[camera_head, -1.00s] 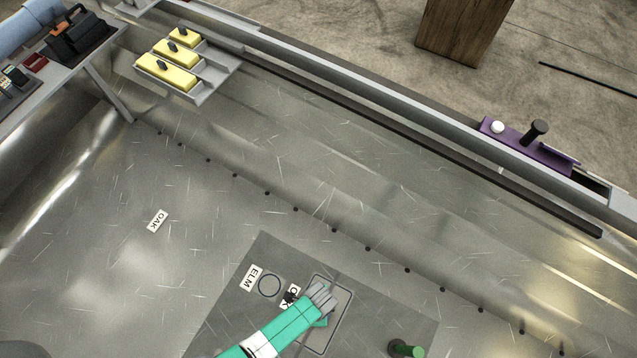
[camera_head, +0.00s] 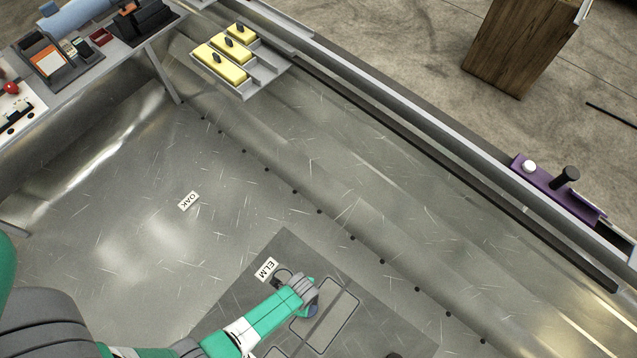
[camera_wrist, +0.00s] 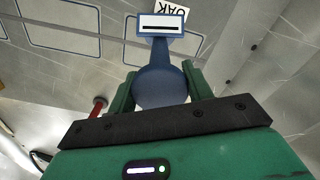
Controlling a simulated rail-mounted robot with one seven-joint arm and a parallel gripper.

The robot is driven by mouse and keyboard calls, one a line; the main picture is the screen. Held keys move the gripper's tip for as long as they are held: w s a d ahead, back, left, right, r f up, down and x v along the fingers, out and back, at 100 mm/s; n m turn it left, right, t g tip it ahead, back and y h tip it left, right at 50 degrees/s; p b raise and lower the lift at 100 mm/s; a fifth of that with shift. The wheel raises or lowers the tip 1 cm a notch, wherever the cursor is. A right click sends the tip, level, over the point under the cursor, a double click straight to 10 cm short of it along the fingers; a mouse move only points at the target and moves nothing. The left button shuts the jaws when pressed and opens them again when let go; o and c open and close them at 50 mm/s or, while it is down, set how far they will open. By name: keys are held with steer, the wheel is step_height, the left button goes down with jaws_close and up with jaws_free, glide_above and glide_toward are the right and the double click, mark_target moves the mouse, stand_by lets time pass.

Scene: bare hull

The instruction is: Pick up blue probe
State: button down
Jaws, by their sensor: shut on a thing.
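The blue probe (camera_wrist: 160,85) fills the middle of the wrist view, with a rounded body and a flat head bearing a white label with a black bar. My gripper (camera_wrist: 158,78) is shut on it, with a green finger on either side of the body. In the head view, my gripper (camera_head: 308,290) is over the dark mat, and a small bit of the blue probe (camera_head: 312,309) shows beside it. My wrist hides most of the probe there. I cannot tell in that view whether it touches the mat.
The dark mat (camera_head: 262,318) has outlined spaces and an ELM label (camera_head: 266,269). An OAK label (camera_head: 188,201) lies on the bare metal floor. A tray with yellow blocks (camera_head: 220,63) and a purple fixture (camera_head: 556,190) are along the rail. A red post (camera_wrist: 98,106) shows in the wrist view.

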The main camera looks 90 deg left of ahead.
steer(key=s+a+p, duration=0.1)
steer(key=s+a, duration=0.2)
steer(key=s, duration=0.5)
steer(key=shift+r, duration=0.45)
steer(key=shift+d, duration=0.1)
